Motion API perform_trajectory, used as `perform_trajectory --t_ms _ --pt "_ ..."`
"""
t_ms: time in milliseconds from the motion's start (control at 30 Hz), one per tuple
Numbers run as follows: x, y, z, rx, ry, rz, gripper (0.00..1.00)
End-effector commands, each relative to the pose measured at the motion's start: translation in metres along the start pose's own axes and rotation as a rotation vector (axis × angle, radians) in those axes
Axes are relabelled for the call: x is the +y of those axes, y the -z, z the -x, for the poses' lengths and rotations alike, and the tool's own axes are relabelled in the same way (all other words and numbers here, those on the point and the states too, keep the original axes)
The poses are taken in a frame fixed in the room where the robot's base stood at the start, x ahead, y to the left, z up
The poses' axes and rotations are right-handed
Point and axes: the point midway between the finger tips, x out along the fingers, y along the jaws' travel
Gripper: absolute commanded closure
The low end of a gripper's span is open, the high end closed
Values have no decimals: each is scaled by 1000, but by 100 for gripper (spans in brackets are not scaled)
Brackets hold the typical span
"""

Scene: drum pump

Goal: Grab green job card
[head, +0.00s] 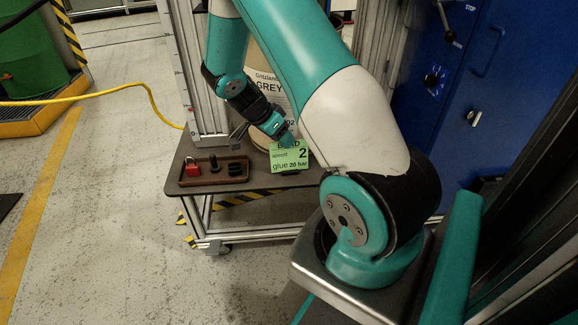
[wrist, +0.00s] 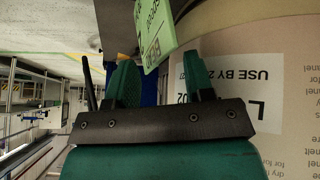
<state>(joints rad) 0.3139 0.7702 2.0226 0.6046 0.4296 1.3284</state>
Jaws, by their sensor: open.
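My gripper (head: 285,139) is at the card's top edge and hides part of the top line of print. In the wrist view the green card (wrist: 152,28) reaches down to the gap between my two spread fingers (wrist: 160,65). The fingers are open, and I cannot tell whether either touches the card.
A drum (head: 270,82) labelled "GREY" stands close behind the card and my gripper. A brown tray (head: 216,182) with a red padlock (head: 192,168) and dark parts lies to the left. A yellow hose (head: 100,92) crosses at left. A blue cabinet (head: 500,90) stands right.

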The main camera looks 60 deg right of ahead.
Motion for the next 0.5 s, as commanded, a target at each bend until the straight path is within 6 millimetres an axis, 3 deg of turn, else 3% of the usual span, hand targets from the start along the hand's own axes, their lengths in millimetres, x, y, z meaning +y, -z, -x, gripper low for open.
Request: perform_trajectory --t_ms 67,300,500 --pt "0 -1 -12 -1 -2 0 52" --pt "0 0 -12 0 0 1 54" --pt "0 0 -12 0 0 1 100"
